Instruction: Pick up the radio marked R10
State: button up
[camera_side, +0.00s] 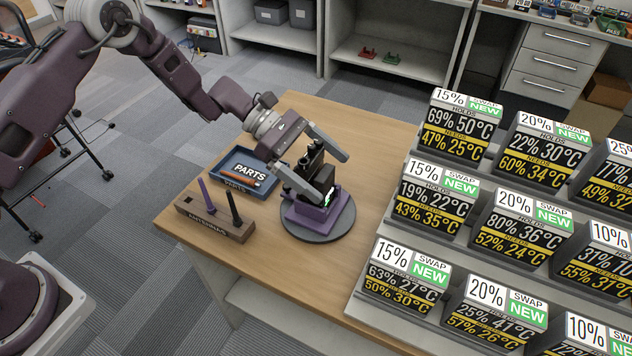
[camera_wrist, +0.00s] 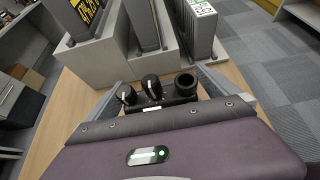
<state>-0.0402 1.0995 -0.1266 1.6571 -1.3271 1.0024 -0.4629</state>
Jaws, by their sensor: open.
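A black radio (camera_side: 325,172) stands in a purple cradle (camera_side: 318,212) on a round grey turntable (camera_side: 335,230) in the side view. A small green-lit patch shows near its base. No R10 marking can be read. In the wrist view its top (camera_wrist: 165,103) shows two knobs and a round hollow stub. My gripper (camera_side: 330,178) is open, tilted down from the upper left, with one finger on each side of the radio. In the wrist view my gripper (camera_wrist: 165,92) frames the radio's top. Whether the fingers touch it I cannot tell.
A blue PARTS tray (camera_side: 215,170) and a wooden antenna block (camera_side: 215,222) holding a purple and a black antenna lie left of the turntable. A stepped rack (camera_side: 395,245) of labelled battery blocks fills the right. Bare wooden tabletop (camera_side: 375,135) shows behind the radio.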

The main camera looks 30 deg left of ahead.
jog(key=shift+d+f, duration=0.25)
jog(key=shift+d, duration=0.2)
jog(key=c, duration=2)
jog(key=shift+o, duration=0.2)
jog(key=shift+r, duration=0.15)
